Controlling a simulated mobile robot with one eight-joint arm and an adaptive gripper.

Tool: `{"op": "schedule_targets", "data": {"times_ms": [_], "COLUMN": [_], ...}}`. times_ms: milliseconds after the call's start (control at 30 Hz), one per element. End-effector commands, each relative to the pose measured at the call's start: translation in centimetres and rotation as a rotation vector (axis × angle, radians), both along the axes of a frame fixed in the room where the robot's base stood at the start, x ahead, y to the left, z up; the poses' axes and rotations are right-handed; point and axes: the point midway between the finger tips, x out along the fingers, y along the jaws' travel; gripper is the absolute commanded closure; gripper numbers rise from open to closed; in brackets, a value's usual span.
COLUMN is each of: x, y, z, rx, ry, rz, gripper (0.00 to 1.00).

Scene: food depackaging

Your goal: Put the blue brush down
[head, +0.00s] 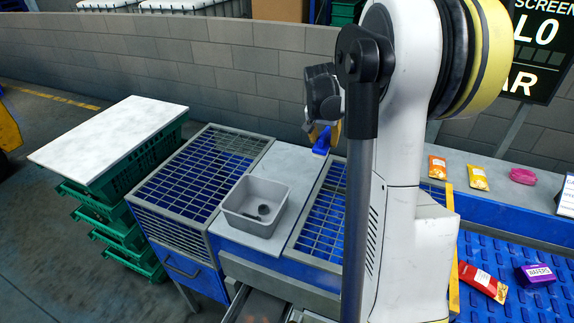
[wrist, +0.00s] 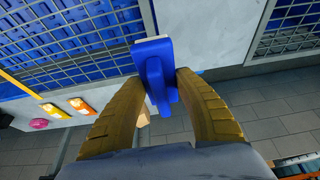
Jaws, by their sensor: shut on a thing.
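The blue brush (wrist: 152,55) is between the two yellow-brown fingers of my gripper (wrist: 158,90) in the wrist view. My gripper is shut on it. In the head view the blue brush (head: 322,143) hangs below my gripper (head: 326,128), near the far end of the grey panel between two wire grids. My arm hides part of that area. I cannot tell whether the brush touches the surface below it. In the wrist view the grey panel (wrist: 215,35) lies beneath and beside the brush.
A grey bin (head: 240,218) with a small dark object inside stands on the panel. Wire grids over blue (head: 200,170) flank it. Green crates with a white board (head: 110,140) stand left. Several packets, including a purple one (head: 537,273), lie right by the blue conveyor (head: 500,250).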

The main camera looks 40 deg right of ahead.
Motion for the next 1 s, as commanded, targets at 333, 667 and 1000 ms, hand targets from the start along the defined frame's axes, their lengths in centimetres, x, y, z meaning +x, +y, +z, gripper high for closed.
{"op": "schedule_targets", "data": {"times_ms": [333, 667, 1000], "x": [4.7, 9.1, 9.4], "y": [3.6, 6.9, 7.1], "z": [-4.2, -7.4, -11.2], "rx": [0.000, 0.000, 0.000], "ry": [0.001, 0.000, 0.000], "rz": [0.007, 0.003, 0.001], "gripper": [0.89, 0.89, 0.89]}}
